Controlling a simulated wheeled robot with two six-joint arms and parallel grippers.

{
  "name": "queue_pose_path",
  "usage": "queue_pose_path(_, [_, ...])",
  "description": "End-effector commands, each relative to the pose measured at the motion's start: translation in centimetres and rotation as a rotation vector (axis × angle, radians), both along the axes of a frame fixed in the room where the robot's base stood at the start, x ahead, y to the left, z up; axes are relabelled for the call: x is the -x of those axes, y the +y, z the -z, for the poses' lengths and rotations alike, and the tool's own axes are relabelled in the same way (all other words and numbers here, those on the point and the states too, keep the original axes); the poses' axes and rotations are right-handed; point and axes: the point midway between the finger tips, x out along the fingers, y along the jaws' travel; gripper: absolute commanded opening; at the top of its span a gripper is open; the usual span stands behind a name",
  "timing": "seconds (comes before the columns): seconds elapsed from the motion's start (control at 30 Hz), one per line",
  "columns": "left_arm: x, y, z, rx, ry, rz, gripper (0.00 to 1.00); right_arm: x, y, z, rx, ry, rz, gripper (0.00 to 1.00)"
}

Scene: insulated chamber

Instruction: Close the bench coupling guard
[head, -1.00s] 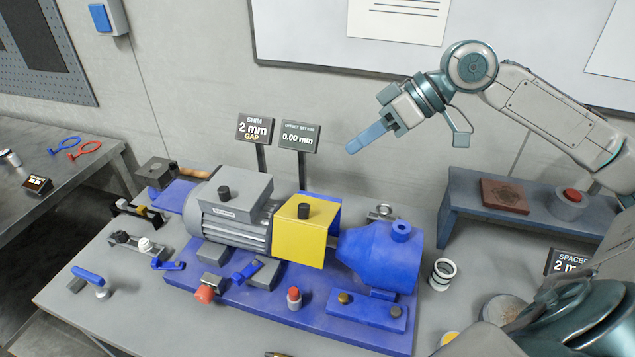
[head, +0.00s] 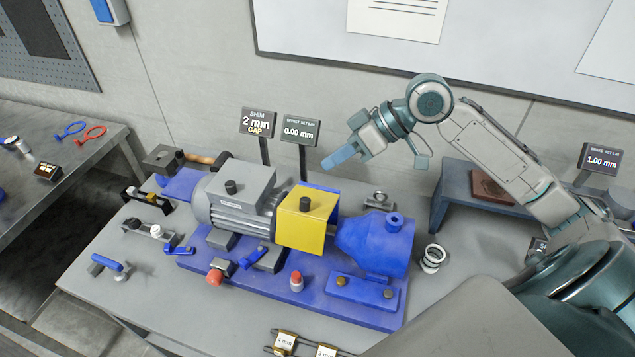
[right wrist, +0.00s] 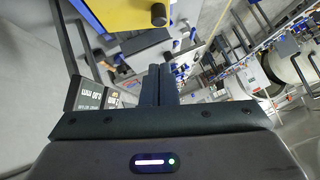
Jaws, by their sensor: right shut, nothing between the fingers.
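The yellow coupling guard (head: 302,228), with a black knob on top, sits over the coupling between the grey motor (head: 236,195) and the blue pump housing (head: 376,240). A blue panel shows behind the guard's top. My right gripper (head: 328,164) is shut and empty, in the air above and behind the guard, its blue fingers pointing down to the left. In the right wrist view the shut fingers (right wrist: 158,82) show near the middle, with the yellow guard (right wrist: 130,12) at the top. My left gripper is in no view.
Two small displays (head: 300,132) on posts stand behind the motor. A blue-grey stand (head: 452,200) is at the back right. Clamps and red-capped parts (head: 215,277) line the bench front. Shim pieces (head: 285,342) lie at the near edge.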

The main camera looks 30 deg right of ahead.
Motion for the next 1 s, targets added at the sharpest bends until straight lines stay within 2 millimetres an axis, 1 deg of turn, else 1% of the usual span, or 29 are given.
queue_pose_path(0.03, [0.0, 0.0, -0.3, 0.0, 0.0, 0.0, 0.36, -0.1, 0.4, 0.1, -0.006, 0.0, -0.002, 0.0])
queue_pose_path(0.47, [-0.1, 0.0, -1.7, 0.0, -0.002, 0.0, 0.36, -1.5, 2.8, 2.5, -0.005, 0.002, 0.001, 0.0])
queue_pose_path(0.6, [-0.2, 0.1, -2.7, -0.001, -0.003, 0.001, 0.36, -0.9, 3.2, 4.4, -0.002, 0.008, 0.001, 0.0])
queue_pose_path(0.7, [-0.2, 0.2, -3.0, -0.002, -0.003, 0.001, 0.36, -0.7, 3.5, 5.3, -0.002, 0.005, 0.001, 0.0])
queue_pose_path(0.83, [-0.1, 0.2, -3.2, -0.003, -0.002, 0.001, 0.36, -0.5, 3.6, 6.1, 0.001, 0.003, 0.001, 0.0])
queue_pose_path(1.0, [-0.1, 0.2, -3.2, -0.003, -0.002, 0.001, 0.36, -0.5, 3.7, 6.4, 0.002, 0.002, 0.001, 0.0])
